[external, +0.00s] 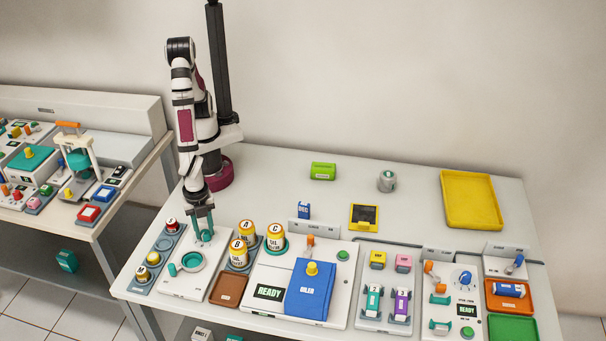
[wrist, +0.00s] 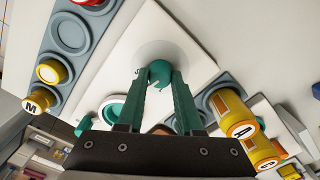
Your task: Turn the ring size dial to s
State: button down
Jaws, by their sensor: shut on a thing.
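The ring size dial appears to be the small teal knob (wrist: 160,70) on a pale round plate of the white panel (wrist: 125,62). My gripper (wrist: 159,80) points down at the panel, with its two teal fingers shut on the knob, one on each side. In the external view my gripper (external: 204,232) stands over the back part of the white panel (external: 184,285), and the fingers largely hide the knob. I cannot read the dial's marks or setting. A teal ring-shaped holder (external: 192,262) is on the same panel, in front of my gripper.
Left of the panel, a grey tray (external: 160,243) holds a red cap (external: 172,224) and yellow caps (external: 153,258). Yellow and white jars (external: 246,230) stand close on the right. A brown tray (external: 228,290) lies in front of them. The table's back middle is mostly clear.

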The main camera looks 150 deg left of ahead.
aim_at(205, 232)
jog(key=m, duration=0.5)
jog(key=shift+m, duration=0.3)
dwell(0.4)
jog(key=c, duration=0.6)
grip_release()
jog(key=shift+o, duration=0.2)
jog(key=shift+r, duration=0.1)
notch_tip(205, 232, up, 16)
jog(key=shift+f, duration=0.2)
